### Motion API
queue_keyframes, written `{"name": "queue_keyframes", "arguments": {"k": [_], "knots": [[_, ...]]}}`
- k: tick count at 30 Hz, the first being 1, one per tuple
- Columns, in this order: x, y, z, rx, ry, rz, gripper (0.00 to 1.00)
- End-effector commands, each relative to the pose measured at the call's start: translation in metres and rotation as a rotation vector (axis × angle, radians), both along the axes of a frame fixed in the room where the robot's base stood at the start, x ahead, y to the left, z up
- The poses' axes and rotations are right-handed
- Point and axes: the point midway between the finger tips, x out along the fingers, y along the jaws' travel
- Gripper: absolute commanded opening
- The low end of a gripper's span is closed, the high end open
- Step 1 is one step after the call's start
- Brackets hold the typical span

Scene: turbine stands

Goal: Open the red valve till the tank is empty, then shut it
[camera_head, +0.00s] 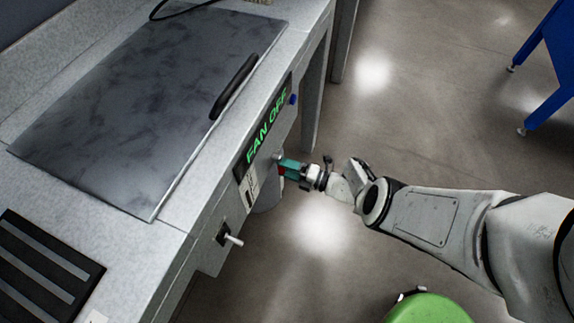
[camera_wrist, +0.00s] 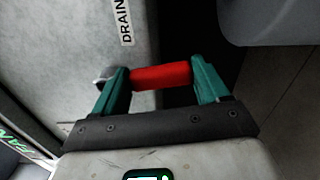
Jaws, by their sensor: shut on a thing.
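The red valve handle (camera_wrist: 162,76) lies crosswise between the two teal fingers of my gripper (camera_wrist: 160,84) in the wrist view. My gripper is shut on the handle. A grey metal pivot shows at the handle's left end. A "DRAIN" label (camera_wrist: 125,22) is on the panel beside it. In the head view, my gripper (camera_head: 288,168) is at the bench's front face, and only a little red of the handle (camera_head: 282,171) shows. The tank's inside and its level cannot be made out.
A green "FAN OFF" display (camera_head: 267,127) and a blue button (camera_head: 292,99) are above the valve. A white-handled lever (camera_head: 231,239) sticks out to the left. A dark lid (camera_head: 150,95) lies on the bench. Open floor (camera_head: 420,120) lies to the right, with a blue frame (camera_head: 548,70) beyond.

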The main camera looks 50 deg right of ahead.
Motion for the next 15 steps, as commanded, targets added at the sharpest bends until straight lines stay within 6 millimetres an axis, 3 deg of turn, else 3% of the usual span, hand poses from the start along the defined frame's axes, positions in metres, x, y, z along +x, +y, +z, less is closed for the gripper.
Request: {"name": "queue_keyframes", "arguments": {"k": [14, 15], "knots": [[-0.0011, 0.001, -0.0014, 0.013, 0.008, 0.0, 0.2], [-0.0012, 0.001, -0.0014, 0.013, 0.008, 0.0, 0.76]]}}
